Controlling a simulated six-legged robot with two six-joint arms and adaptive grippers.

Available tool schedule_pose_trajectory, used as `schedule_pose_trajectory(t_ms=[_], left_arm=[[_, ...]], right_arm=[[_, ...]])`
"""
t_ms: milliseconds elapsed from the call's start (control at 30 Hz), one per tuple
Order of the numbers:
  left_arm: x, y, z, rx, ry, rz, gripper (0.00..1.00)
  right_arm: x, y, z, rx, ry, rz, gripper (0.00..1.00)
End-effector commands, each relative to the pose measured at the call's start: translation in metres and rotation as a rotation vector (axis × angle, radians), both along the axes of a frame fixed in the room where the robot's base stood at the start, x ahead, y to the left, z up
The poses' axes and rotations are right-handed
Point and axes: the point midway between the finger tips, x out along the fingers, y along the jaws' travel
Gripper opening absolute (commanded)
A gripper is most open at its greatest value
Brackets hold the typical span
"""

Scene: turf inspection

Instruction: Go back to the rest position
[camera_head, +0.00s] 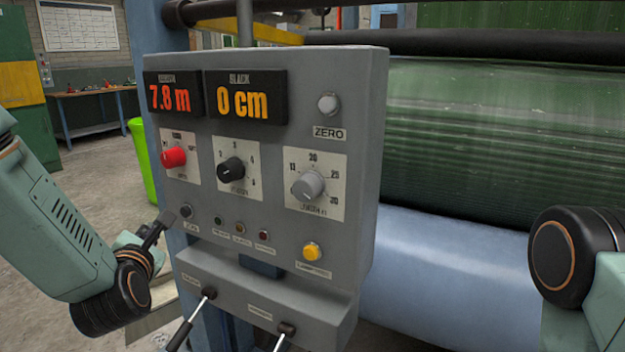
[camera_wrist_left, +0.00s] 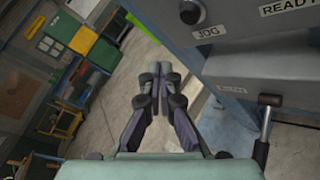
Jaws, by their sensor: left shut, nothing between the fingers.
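My left gripper (camera_head: 165,222) is in front of the left edge of the grey control panel (camera_head: 330,190), close to the round jog button (camera_head: 186,211). In the left wrist view my left gripper (camera_wrist_left: 162,75) has its fingers together with nothing between them. The jog button (camera_wrist_left: 191,12) is at the top of that view, apart from the fingertips. My right arm shows at the right edge of the head view, with its gripper out of sight.
The panel has displays reading 7.8 m and 0 cm, a red knob (camera_head: 173,157), a black knob (camera_head: 231,169), a grey knob (camera_head: 308,185), a yellow button (camera_head: 312,251) and two levers below. A large green roll (camera_head: 480,150) is behind it. A green bin (camera_head: 143,160) stands left.

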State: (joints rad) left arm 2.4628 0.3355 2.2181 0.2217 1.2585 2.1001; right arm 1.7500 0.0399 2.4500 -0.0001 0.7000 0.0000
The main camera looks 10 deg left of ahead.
Motion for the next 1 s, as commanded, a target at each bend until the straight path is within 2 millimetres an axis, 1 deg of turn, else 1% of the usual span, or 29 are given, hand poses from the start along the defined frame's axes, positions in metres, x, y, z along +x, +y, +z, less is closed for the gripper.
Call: schedule_pose_trajectory(t_ms=[167,267,333,467,567,600,667,700,767,800,867,900,967,1000], left_arm=[[-0.002,-0.009,-0.015,0.28,0.182,-0.097,0.0],[-0.006,-0.019,-0.028,0.462,0.3,-0.186,0.0],[-0.011,-0.027,-0.04,0.592,0.385,-0.258,0.0],[-0.026,-0.044,-0.075,0.838,0.549,-0.427,0.0],[-0.044,-0.059,-0.108,1.029,0.671,-0.586,0.0],[-0.053,-0.064,-0.123,1.105,0.718,-0.659,0.0],[-0.07,-0.073,-0.146,1.217,0.784,-0.777,0.0],[-0.082,-0.079,-0.162,1.29,0.824,-0.862,0.0],[-0.104,-0.088,-0.187,1.398,0.877,-1.003,0.0],[-0.121,-0.094,-0.204,1.466,0.909,-1.106,0.0],[-0.15,-0.103,-0.23,1.562,0.943,-1.274,0.0],[-0.171,-0.108,-0.246,1.612,0.96,-1.384,0.0],[-0.204,-0.115,-0.268,1.672,0.971,-1.547,0.0],[-0.226,-0.119,-0.281,1.694,0.975,-1.652,0.0]], right_arm=[[0.0,0.0,0.0,0.0,0.0,0.0,0.4],[0.0,0.0,0.0,0.0,0.0,0.0,0.4],[0.0,0.0,0.0,0.0,0.0,0.0,0.4],[0.0,0.0,0.0,0.0,0.0,0.0,0.4],[0.0,0.0,0.0,0.0,0.0,0.0,0.4],[0.0,0.0,0.0,0.0,0.0,0.0,0.4],[0.0,0.0,0.0,0.0,0.0,0.0,0.4],[0.0,0.0,0.0,0.0,0.0,0.0,0.4],[0.0,0.0,0.0,0.0,0.0,0.0,0.4],[0.0,0.0,0.0,0.0,0.0,0.0,0.4],[0.0,0.0,0.0,0.0,0.0,0.0,0.4],[0.0,0.0,0.0,0.0,0.0,0.0,0.4],[0.0,0.0,0.0,0.0,0.0,0.0,0.4],[0.0,0.0,0.0,0.0,0.0,0.0,0.4]])
